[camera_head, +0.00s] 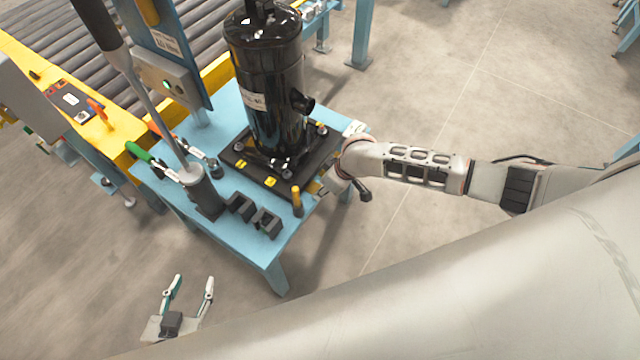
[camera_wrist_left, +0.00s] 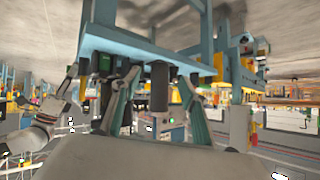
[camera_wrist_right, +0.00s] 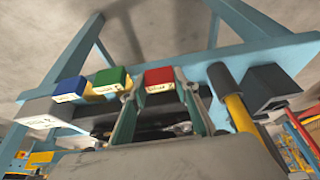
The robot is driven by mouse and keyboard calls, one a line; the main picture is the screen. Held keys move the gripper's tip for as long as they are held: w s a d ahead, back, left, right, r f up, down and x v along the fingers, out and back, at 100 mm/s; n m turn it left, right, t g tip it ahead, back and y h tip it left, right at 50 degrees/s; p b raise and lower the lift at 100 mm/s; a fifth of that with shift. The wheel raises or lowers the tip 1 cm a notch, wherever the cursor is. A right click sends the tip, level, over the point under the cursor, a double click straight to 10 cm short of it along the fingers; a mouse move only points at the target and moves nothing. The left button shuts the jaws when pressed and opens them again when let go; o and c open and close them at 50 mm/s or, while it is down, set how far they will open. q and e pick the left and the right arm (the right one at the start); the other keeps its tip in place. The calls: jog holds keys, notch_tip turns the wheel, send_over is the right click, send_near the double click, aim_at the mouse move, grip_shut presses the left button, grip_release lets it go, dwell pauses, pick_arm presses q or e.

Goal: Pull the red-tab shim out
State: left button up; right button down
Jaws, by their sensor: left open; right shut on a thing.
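The red-tab shim shows its red tab (camera_wrist_right: 160,77) in the right wrist view, between the fingertips of my right gripper (camera_wrist_right: 157,88). The right gripper is shut on this tab. The rest of the shim is hidden. In the head view my right arm reaches the right edge of the blue table, and its fingers are mostly hidden there. A black compressor (camera_head: 268,85) stands upright on a dark base plate (camera_head: 236,160). My left gripper (camera_head: 190,282) is open and empty, low in front of the table.
A yellow post with a dark top (camera_wrist_right: 236,105) stands close on the other side. Dark blocks (camera_head: 265,221) and a grey holder (camera_head: 206,197) stand on the blue table (camera_head: 262,247).

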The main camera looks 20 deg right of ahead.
pick_arm(q)
jog(key=shift+s+d+r+g+p, duration=0.15)
jog(key=shift+s+p, duration=0.25)
jog(key=shift+p, duration=0.1)
jog(key=shift+s+d+r+g+p, duration=0.1)
jog(key=shift+s+g+p, duration=0.05)
jog(key=shift+s+p, duration=0.3)
pick_arm(e)
jog(key=shift+s+d, duration=0.75)
jog(key=c, duration=2)
grip_release()
jog(key=o, duration=0.5)
jog(key=shift+s, duration=0.1)
pick_arm(q)
jog(key=shift+w+r, duration=0.15)
jog(key=shift+a, duration=0.1)
pick_arm(e)
jog(key=shift+d, duration=0.1)
jog(key=shift+v, duration=4.05)
